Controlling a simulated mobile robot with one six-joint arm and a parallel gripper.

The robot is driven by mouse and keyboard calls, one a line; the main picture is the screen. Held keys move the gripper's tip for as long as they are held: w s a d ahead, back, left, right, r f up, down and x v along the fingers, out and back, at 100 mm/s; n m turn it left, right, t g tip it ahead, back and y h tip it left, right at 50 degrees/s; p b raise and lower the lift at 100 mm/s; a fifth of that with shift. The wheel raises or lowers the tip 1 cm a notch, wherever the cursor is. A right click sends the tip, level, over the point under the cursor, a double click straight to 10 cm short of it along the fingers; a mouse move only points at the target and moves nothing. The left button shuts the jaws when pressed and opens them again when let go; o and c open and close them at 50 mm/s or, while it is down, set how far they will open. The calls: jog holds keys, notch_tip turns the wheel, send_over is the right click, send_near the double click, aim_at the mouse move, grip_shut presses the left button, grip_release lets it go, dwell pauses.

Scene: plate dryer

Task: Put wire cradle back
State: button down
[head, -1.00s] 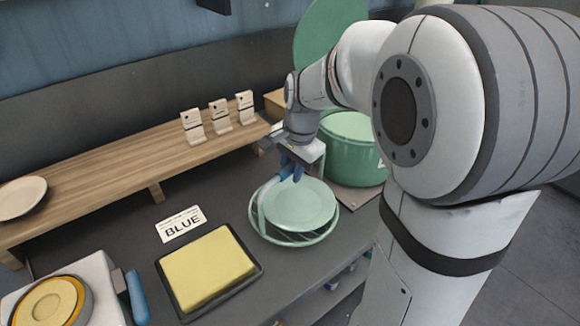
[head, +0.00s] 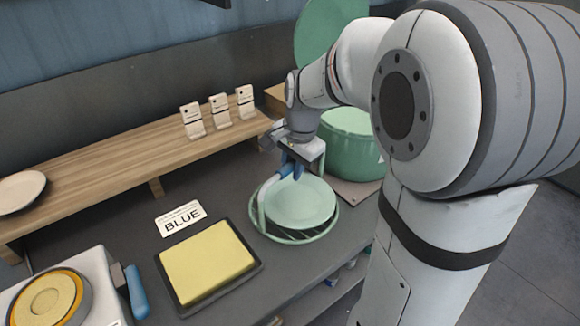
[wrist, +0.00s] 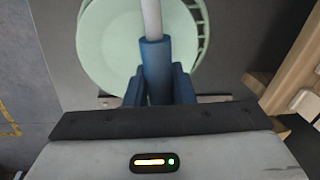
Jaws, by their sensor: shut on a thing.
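The wire cradle (head: 323,234) is a round pale-green wire basket at the right part of the dark counter, with a pale-green plate (head: 300,204) lying in it. Its white upright handle (head: 262,208) bends up to a blue grip (wrist: 155,62). My gripper (head: 291,170) points down above the plate and is shut on that blue grip. In the wrist view the cradle's slatted rim (wrist: 204,30) shows beside the plate. I cannot tell whether the cradle touches the counter. A green pot (head: 352,160) stands open behind it on a board, partly hidden by my arm.
A yellow pad in a black tray (head: 262,268) lies left of the cradle, with a BLUE card (head: 181,218) behind it. A wooden shelf (head: 110,170) bears small tags and a plate (head: 20,190). A white appliance (head: 105,285) with a blue handle stands front left.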

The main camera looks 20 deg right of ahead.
jog(key=shift+f, duration=0.1)
jog(key=c, duration=1.1)
grip_release()
jog(key=shift+c, duration=0.2)
jog(key=r, duration=0.5)
jog(key=s+r, duration=0.1)
jog(key=r, duration=0.1)
jog(key=shift+s+d+r, duration=0.1)
jog(key=shift+d+r, duration=0.25)
jog(key=shift+f, duration=0.1)
